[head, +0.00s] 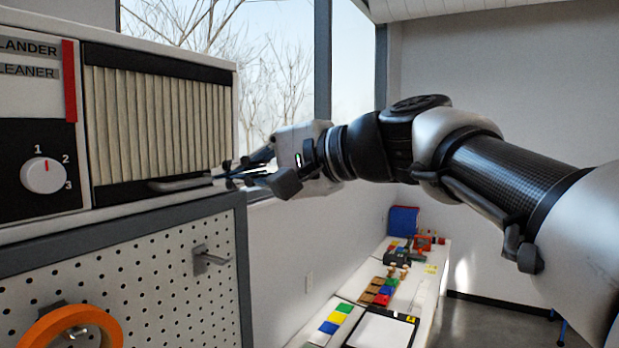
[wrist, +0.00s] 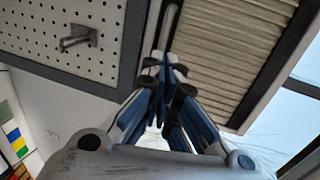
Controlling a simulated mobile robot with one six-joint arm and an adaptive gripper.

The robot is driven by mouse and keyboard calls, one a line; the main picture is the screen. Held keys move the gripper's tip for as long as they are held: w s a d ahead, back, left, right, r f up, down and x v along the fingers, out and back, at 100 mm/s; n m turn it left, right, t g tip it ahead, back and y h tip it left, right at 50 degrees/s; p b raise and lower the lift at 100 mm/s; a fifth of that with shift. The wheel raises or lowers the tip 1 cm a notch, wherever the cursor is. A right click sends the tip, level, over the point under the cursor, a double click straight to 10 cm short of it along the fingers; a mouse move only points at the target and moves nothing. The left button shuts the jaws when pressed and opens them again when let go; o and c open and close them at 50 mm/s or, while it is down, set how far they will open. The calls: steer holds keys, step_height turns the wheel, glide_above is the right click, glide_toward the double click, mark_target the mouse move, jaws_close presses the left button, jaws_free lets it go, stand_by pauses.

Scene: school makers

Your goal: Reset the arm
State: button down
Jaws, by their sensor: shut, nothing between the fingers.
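My gripper (head: 232,176) reaches from the right in the head view, with its fingertips close to the right end of the bar handle (head: 180,184) below the pleated panel of the air cleaner (head: 160,125). In the wrist view my gripper (wrist: 168,72) is shut and holds nothing. Its fingertips overlap the near end of the handle (wrist: 170,30) in that view. I cannot tell whether they touch it. My arm is stretched out nearly level.
A pegboard (head: 150,280) with a metal hook (head: 208,260) and an orange ring (head: 70,328) is below the cleaner. A window (head: 270,70) is behind my gripper. A low bench (head: 350,290) with coloured blocks runs along the wall.

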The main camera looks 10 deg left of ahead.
steer(key=b+v, duration=0.1)
steer(key=v, duration=0.5)
steer(key=shift+d, duration=0.15)
steer(key=s+d+f+n+h+b, duration=0.1)
steer(key=s+d+f+h+b, duration=0.4)
steer(key=f, duration=1.6)
steer(key=s+d+f+n+h+b, duration=0.2)
steer(key=s+d+f+b, duration=0.6)
steer(key=f, duration=1.4)
steer(key=s+d+f+n+g+h+b, duration=0.1)
steer(key=s+d+f+h+b, duration=0.6)
steer(key=f, duration=1.4)
steer(key=d+b, duration=0.3)
steer(key=d, duration=0.1)
steer(key=shift+d+f+h+b, duration=0.3)
steer(key=shift+d+b, duration=0.05)
steer(key=shift+s, duration=0.15)
